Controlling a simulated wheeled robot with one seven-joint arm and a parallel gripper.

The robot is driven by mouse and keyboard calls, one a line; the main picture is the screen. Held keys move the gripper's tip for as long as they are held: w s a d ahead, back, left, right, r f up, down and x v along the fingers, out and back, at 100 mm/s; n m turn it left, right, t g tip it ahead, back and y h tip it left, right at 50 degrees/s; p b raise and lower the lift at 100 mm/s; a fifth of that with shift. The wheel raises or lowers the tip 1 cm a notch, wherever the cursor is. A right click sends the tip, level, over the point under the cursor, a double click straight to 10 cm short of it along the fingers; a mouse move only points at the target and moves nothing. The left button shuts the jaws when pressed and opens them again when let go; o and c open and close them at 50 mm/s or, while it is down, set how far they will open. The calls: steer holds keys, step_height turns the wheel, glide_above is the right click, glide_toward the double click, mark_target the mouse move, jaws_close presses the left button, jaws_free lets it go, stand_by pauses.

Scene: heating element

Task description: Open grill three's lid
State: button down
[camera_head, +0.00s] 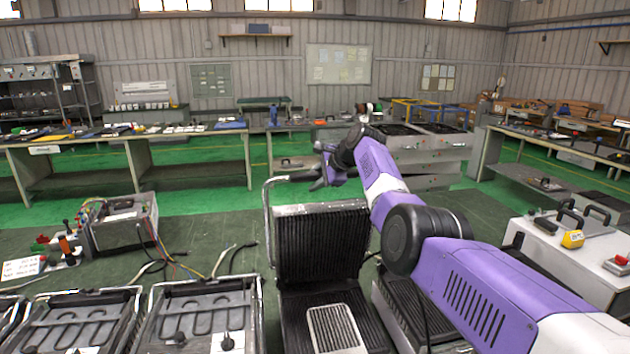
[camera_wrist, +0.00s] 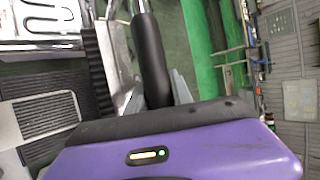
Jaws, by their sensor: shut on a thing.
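A contact grill stands at the front centre, its dark ribbed lid (camera_head: 322,243) raised roughly upright above its ribbed lower plate (camera_head: 290,325). A metal handle frame (camera_head: 268,215) runs up the lid's left side to a bar at the top. My gripper (camera_head: 318,177) is at that bar, above the lid. In the wrist view the black handle grip (camera_wrist: 150,55) runs between my gripper's fingers (camera_wrist: 155,95), which are closed around it. Part of the grip is hidden behind the gripper body. No number shows on this grill.
Other grills stand in the row at the left (camera_head: 200,310), with heating coils exposed, and partly behind my arm at the right (camera_head: 400,300). A control box with wires (camera_head: 125,222) is at the left. A white cabinet (camera_head: 570,258) stands at the right. Green floor is clear behind.

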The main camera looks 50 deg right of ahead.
steer(key=shift+f, duration=0.2)
steer(key=c, duration=1.1)
jaws_free()
steer(key=shift+s+r, duration=0.15)
steer(key=shift+b+v, duration=1.15)
steer(key=shift+v, duration=2.6)
